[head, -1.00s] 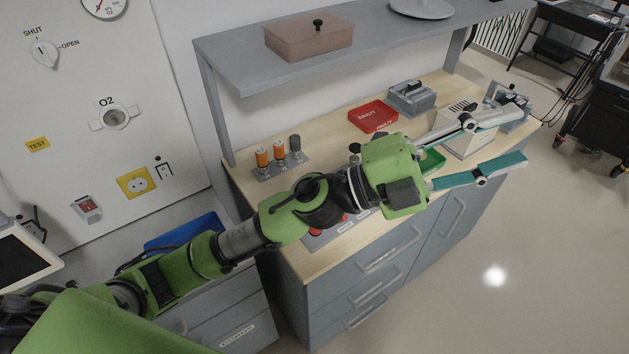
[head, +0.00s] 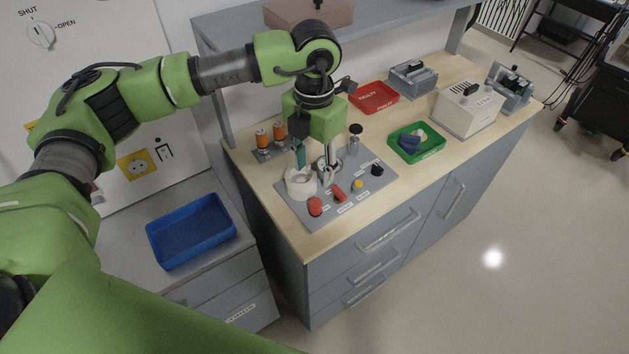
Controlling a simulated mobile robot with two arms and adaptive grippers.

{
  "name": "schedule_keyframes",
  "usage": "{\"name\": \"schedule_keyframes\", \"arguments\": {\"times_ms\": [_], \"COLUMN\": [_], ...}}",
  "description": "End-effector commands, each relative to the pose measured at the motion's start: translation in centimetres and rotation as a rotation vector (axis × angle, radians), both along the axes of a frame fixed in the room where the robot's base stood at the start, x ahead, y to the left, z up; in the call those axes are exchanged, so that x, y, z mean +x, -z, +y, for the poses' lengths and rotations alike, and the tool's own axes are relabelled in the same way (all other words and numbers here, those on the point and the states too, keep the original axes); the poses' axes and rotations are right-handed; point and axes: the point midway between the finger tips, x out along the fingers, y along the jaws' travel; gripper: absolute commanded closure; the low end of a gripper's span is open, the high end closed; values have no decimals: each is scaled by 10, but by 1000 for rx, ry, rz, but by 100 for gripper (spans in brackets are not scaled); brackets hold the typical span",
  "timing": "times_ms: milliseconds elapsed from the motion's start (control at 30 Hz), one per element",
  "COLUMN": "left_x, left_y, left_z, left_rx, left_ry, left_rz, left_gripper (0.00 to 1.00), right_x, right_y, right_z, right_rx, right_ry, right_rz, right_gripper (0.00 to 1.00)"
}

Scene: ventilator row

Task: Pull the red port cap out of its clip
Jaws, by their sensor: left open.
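A grey panel (head: 292,207) lies on the wooden worktop with several small parts on it. Two red parts stand near its front edge: a rounder one (head: 315,207) and a longer one (head: 338,192). I cannot tell which is the port cap, and the clip is too small to make out. My left gripper (head: 316,167) points down, open, over the back of the panel, behind the red parts and apart from them. A white cup-like part (head: 300,184) stands just below its left finger. My right gripper is not in view.
A yellow knob (head: 358,184) and a black knob (head: 377,170) sit right of the red parts. A green tray (head: 402,154), a red tray (head: 374,98) and orange-topped cylinders (head: 263,139) surround the panel. A shelf (head: 215,40) overhangs behind. A blue bin (head: 190,232) lies lower left.

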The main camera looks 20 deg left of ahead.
Motion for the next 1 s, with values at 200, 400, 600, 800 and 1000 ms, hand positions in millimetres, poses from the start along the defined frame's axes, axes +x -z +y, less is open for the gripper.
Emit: {"name": "schedule_keyframes", "arguments": {"times_ms": [200,400,600,800,1000], "left_x": [-2,-2,-2,-1,-1], "left_y": [35,75,108,126,130], "left_z": [-1,-1,-1,-1,-2], "left_rx": [-2,-3,-5,-5,-6], "left_ry": [2,2,3,3,4], "left_rz": [6,6,5,4,2], "left_gripper": [59,59,59,59,59], "right_x": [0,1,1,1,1], "right_y": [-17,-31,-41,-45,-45], "right_z": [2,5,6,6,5], "right_rx": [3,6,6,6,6], "right_ry": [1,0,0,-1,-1], "right_rz": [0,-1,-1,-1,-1], "right_gripper": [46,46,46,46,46]}}
